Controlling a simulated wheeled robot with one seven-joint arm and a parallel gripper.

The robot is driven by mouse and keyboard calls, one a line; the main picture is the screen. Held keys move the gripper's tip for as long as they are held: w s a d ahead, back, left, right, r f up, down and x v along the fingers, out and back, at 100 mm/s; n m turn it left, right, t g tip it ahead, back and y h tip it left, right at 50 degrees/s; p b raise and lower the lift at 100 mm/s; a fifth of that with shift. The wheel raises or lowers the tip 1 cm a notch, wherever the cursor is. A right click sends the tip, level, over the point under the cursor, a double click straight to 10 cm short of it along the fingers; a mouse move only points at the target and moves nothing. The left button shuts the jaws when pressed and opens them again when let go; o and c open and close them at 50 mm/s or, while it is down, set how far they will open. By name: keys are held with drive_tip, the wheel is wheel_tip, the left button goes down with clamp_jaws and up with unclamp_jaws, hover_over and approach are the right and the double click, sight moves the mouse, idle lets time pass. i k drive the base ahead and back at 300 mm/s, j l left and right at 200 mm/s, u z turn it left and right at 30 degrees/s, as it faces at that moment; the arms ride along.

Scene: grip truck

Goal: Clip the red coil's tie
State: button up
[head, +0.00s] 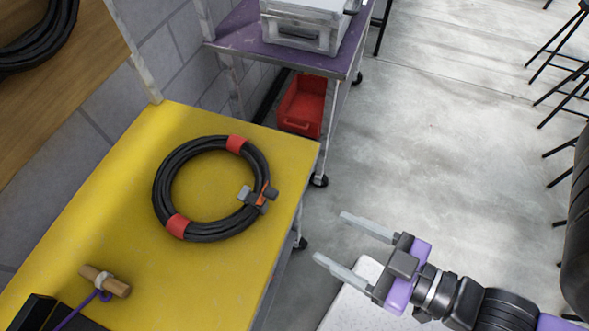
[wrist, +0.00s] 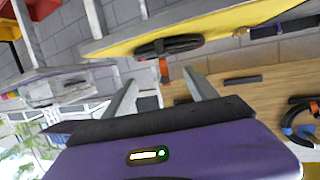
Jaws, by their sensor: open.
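The coil (head: 165,195) is black cable with two red bands, lying flat on a yellow tabletop (head: 130,225) in the head view. At its right side is a tie (head: 263,197), orange with grey blocks at its ends. In the wrist view the coil (wrist: 170,46) is seen edge-on, with the orange tie (wrist: 164,68) hanging over the tabletop's edge side. My gripper (head: 329,236) is open and empty, to the right of the table and apart from the coil. Its two fingers also show in the wrist view (wrist: 160,82), pointing toward the coil.
A wooden handle (head: 117,288) with purple cord and black blocks lie at the table's lower left. A purple-topped cart (head: 235,40) with a grey case (head: 300,30) and a red bin (head: 302,106) stands behind. Another coil (head: 40,45) hangs on the wooden board.

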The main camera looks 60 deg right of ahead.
sight(268, 193)
drive_tip(key=k+z, duration=0.3)
drive_tip(key=k, duration=0.2)
drive_tip(key=k+z, duration=0.35)
drive_tip(key=k+l, duration=0.05)
drive_tip(key=k, duration=0.05)
